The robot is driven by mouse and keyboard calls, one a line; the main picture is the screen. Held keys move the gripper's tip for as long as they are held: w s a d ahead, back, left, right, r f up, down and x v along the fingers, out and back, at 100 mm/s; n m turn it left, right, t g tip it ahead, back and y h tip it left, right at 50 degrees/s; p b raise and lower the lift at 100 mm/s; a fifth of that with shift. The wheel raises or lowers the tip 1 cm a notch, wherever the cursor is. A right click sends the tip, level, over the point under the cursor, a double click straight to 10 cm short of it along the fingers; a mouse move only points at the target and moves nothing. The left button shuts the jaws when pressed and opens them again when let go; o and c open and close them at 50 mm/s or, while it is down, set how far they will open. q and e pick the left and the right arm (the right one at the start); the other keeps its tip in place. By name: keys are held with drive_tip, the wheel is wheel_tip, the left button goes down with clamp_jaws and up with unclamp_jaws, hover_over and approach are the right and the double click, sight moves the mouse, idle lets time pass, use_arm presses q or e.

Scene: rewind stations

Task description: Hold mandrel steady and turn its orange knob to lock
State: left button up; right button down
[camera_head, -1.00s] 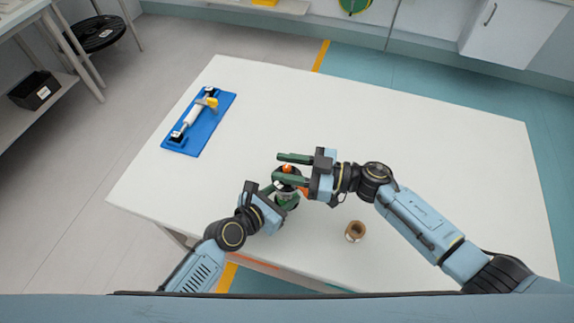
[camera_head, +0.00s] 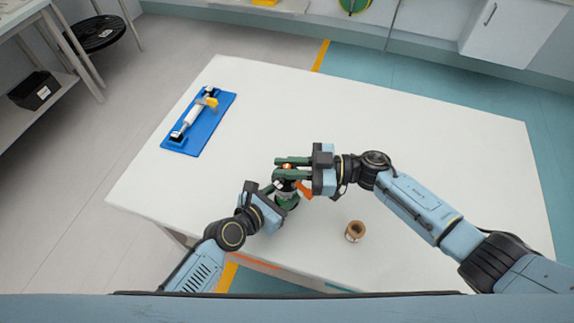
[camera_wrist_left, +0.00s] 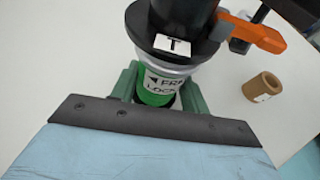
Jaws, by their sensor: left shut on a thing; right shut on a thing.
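The mandrel (camera_head: 285,192) stands upright near the front of the table, dark on top with a green lower part. In the left wrist view the mandrel (camera_wrist_left: 180,58) shows a "T" label, a silver ring and a green band with lettering that reads partly "FREE" and "LOCK". My left gripper (camera_head: 275,195) is shut around the mandrel's lower body. The orange knob (camera_head: 287,166) shows at the mandrel's top, between the fingers of my right gripper (camera_head: 289,168), which is shut on it. An orange lever-like part (camera_wrist_left: 252,32) sticks out to the right in the left wrist view.
A brown hollow core (camera_head: 355,231) stands on the white table (camera_head: 430,150) right of the mandrel; it also shows in the left wrist view (camera_wrist_left: 262,88). A blue tray (camera_head: 205,130) with a white roller lies at the far left. The table's right side is clear.

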drive_tip(key=shift+n+g+h, duration=0.25)
drive_tip(key=shift+n+g, duration=0.8)
drive_tip(key=shift+g, duration=0.55)
drive_tip(key=shift+n+g+h, duration=0.25)
drive_tip(key=shift+n+g, duration=0.8)
drive_tip(key=shift+g, duration=0.55)
drive_tip(key=shift+d, duration=0.1)
drive_tip(key=c, duration=1.4)
unclamp_jaws()
drive_tip(key=shift+v, duration=3.75)
